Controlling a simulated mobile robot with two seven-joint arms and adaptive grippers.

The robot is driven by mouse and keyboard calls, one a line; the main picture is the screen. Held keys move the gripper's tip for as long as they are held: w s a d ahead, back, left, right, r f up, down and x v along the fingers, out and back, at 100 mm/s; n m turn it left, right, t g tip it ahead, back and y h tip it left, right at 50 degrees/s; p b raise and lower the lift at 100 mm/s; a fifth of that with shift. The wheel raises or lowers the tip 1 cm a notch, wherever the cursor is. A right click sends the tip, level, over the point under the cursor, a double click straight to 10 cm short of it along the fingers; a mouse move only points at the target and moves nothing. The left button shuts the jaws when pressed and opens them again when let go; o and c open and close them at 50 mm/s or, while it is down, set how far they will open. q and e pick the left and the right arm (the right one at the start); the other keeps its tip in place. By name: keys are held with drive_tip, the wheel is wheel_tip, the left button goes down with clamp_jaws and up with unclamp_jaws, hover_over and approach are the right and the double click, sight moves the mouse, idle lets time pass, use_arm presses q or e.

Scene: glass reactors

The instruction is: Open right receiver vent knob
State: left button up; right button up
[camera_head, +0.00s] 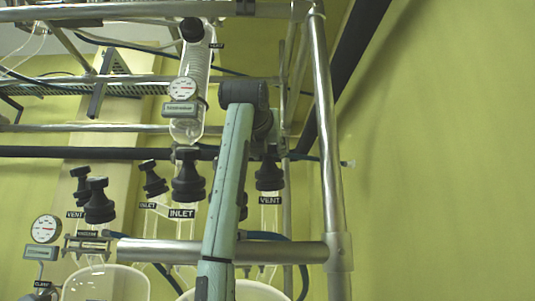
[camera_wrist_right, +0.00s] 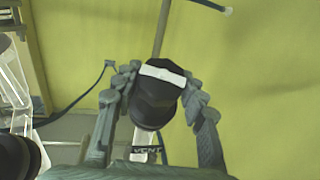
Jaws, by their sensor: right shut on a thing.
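The black vent knob (camera_wrist_right: 153,100) with a white stripe on top is in the middle of the right wrist view, above a VENT label (camera_wrist_right: 147,150). My right gripper (camera_wrist_right: 160,82) has one finger on each side of it and is shut on it. In the head view the right vent knob (camera_head: 269,174) stands above its VENT label (camera_head: 270,200), just right of my right arm. My arm hides most of the gripper there. My left gripper is not in view.
Black INLET knobs (camera_head: 188,176) and a left VENT knob (camera_head: 81,186) stand left of my arm. A metal frame post (camera_head: 326,130) rises to the right, with a horizontal bar (camera_head: 285,251) below. A glass condenser with a gauge (camera_head: 182,89) stands upper left. The green wall is at right.

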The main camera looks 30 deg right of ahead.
drive_tip(key=shift+n+t+y, duration=0.7)
drive_tip(key=shift+n+y, duration=0.1)
drive_tip(key=shift+n, duration=0.3)
drive_tip(key=shift+n+t+y+b, duration=0.3)
drive_tip(key=shift+n+y+b, duration=0.1)
drive_tip(key=shift+n+y, duration=0.15)
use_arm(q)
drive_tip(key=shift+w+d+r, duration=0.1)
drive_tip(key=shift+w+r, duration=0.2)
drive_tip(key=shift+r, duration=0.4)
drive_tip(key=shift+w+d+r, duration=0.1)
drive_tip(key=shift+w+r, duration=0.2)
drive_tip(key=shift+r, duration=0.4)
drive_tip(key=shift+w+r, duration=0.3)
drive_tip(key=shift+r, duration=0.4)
use_arm(e)
drive_tip(key=shift+n+t+y, duration=0.6)
drive_tip(key=shift+n+y, duration=1.35)
drive_tip(key=shift+n, duration=0.2)
drive_tip(key=shift+n+y, duration=0.3)
drive_tip(key=o, duration=1.2)
drive_tip(key=shift+c, duration=0.2)
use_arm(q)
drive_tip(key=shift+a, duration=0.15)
use_arm(e)
wheel_tip(320, 180, up, 10)
drive_tip(key=shift+r, duration=0.1)
